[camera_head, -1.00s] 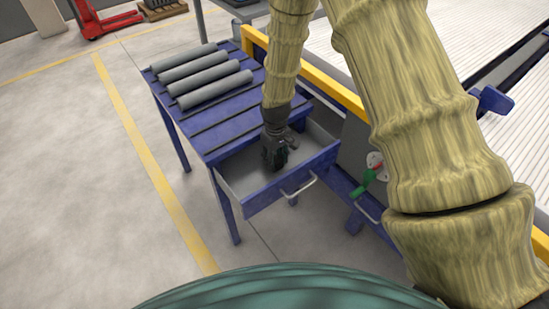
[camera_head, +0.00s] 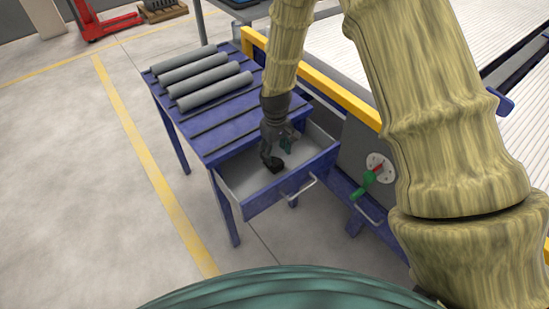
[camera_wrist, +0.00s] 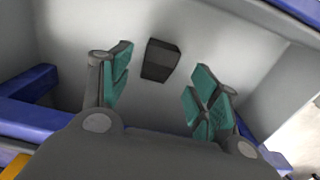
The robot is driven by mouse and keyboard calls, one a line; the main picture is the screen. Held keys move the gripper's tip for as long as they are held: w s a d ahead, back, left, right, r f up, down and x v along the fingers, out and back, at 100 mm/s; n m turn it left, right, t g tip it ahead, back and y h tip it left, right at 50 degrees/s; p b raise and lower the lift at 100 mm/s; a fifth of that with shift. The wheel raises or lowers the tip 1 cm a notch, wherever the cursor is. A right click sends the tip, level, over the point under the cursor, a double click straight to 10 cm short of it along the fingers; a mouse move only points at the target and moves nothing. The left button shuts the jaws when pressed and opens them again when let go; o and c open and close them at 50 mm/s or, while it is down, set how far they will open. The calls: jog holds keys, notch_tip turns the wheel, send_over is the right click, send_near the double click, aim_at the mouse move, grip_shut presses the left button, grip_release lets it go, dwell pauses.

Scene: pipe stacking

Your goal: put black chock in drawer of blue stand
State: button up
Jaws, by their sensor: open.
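The blue stand (camera_head: 225,129) has its drawer (camera_head: 240,185) pulled open at the front. The black chock (camera_wrist: 160,60) lies on the grey drawer floor, seen beyond and between my fingertips in the wrist view. In the head view the chock (camera_head: 278,169) shows as a small dark block just below my gripper. My gripper (camera_head: 277,152) is over the drawer with its green-padded fingers spread apart. In the wrist view my gripper (camera_wrist: 160,93) is empty, and the chock is clear of both pads.
Several grey pipes (camera_head: 200,75) lie side by side on the stand's top. A grey panel with a red and green handle (camera_head: 370,178) stands right of the drawer. A yellow rail (camera_head: 310,75) runs behind it. Floor to the left is free.

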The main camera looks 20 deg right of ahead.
aim_at(275, 161)
notch_tip(275, 161, up, 8)
jog(key=shift+f, duration=0.2)
jog(key=shift+w, duration=0.1)
dwell(1.2)
